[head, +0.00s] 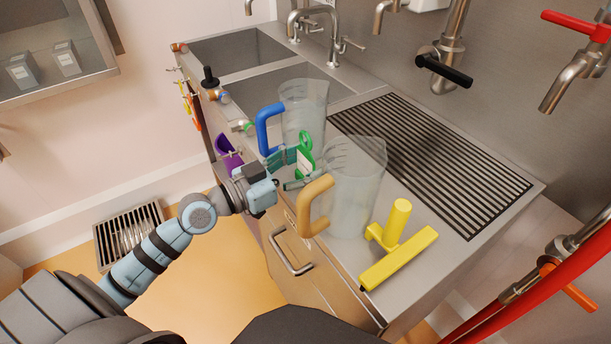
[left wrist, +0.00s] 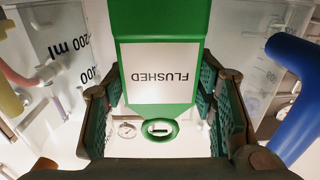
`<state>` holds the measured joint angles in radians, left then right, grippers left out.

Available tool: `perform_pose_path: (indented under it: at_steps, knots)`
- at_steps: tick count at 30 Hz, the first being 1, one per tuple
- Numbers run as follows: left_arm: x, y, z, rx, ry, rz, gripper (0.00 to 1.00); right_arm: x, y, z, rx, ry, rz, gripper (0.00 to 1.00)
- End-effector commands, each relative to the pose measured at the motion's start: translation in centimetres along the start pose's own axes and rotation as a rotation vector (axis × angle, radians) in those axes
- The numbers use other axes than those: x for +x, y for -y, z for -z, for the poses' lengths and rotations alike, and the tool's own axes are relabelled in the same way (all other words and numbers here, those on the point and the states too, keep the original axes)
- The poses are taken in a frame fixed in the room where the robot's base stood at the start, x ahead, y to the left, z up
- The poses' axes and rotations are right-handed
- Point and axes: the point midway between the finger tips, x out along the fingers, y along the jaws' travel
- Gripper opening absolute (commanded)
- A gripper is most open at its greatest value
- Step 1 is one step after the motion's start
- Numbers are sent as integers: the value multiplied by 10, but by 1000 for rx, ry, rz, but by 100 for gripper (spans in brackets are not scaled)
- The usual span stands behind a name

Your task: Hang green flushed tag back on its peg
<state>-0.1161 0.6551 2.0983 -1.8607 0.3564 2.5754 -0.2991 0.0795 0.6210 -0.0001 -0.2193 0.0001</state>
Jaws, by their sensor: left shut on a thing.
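The green FLUSHED tag (head: 306,160) is held upright in my left gripper (head: 291,168), above the counter between the two clear jugs. In the left wrist view the tag (left wrist: 160,75) shows its white label, reading upside down, and a slotted hole in its narrow end. The left fingers (left wrist: 165,120) are shut on the tag, one on each side. The tag's peg cannot be made out for certain; small hanging items (head: 190,102) show at the counter's far left side. My right gripper is not in view.
A clear jug with a tan handle (head: 352,190) stands just right of the tag, and one with a blue handle (head: 304,105) behind it. A yellow squeegee-like tool (head: 398,258) lies at the front. Sinks (head: 240,50) lie behind.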

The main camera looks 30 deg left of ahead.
Motion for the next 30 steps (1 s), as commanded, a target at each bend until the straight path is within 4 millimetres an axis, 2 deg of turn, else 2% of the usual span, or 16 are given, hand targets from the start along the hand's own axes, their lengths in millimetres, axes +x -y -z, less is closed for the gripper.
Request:
perform_pose_path:
  at_steps: [8,9,12,13,24,30]
  knots:
    - [0,0,1,0,0,0,24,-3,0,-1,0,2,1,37]
    - [0,0,0,-1,0,0,53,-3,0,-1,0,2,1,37]
    - [0,0,1,0,0,0,69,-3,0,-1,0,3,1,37]
    - [0,0,1,0,0,0,72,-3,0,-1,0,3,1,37]
    - [0,0,5,3,-1,-1,72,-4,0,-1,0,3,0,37]
    - [-31,0,1,6,8,-4,72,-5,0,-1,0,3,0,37]
